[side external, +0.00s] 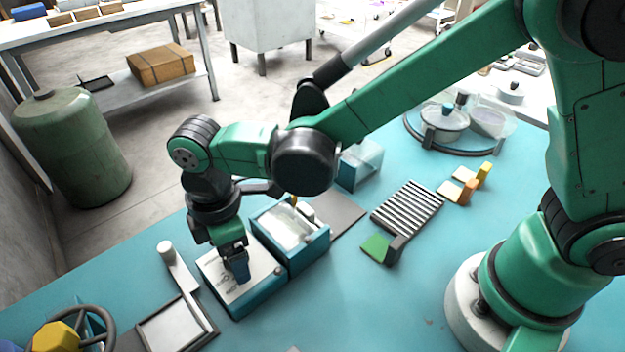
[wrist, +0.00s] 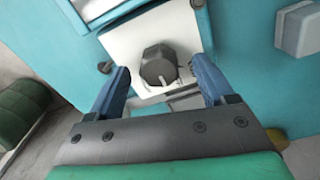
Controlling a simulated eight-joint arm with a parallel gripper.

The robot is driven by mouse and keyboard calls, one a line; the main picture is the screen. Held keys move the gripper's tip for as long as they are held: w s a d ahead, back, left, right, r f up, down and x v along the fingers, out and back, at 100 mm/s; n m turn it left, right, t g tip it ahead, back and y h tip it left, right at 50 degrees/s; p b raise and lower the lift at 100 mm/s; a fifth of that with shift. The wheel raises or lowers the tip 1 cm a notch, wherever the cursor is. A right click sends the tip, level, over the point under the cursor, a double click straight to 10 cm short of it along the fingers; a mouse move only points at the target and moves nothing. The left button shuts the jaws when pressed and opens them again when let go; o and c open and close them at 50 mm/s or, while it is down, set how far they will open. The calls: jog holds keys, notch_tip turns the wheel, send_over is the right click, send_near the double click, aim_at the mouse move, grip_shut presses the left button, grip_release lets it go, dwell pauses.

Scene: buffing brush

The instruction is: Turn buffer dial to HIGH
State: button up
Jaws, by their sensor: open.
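The buffer dial (wrist: 158,62) is a dark grey faceted knob with a pale pointer mark, on a white plate (wrist: 125,42) on a teal housing. In the wrist view the mark points toward the lower right of the knob. My gripper (wrist: 160,72) is open, with one blue finger on each side of the dial and a visible gap on both sides. In the side external view my gripper (side external: 236,268) points down over the white-topped teal box (side external: 258,297) and hides the dial. I cannot read any HIGH label.
A grey tray (side external: 172,325) with a white-knobbed lever lies to the left. A ribbed grey rack (side external: 407,208) and yellow and orange blocks (side external: 465,186) are to the right. The front middle of the teal table is clear.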

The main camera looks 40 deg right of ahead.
grip_shut()
jog(key=shift+m, duration=0.4)
jog(key=m, duration=0.3)
jog(key=shift+m, duration=2.5)
